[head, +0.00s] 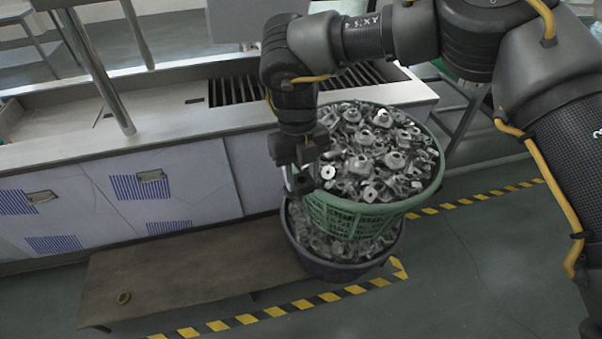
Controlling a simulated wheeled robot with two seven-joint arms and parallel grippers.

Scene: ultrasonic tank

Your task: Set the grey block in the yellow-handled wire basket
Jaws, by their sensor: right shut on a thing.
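My right gripper (302,184) comes down from above at the left rim of a green plastic basket. It is shut on a small grey piece, mostly hidden by the dark fingers, so I cannot tell its full shape or whether it is the grey block. No wire basket with yellow handles can be made out in the head view. My left gripper is not in view.
The green basket (345,217), heaped with metal parts, sits on a dark tub (345,270), also holding parts. A metal-topped counter (170,124) stands behind. Yellow-black tape (245,319) marks the floor.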

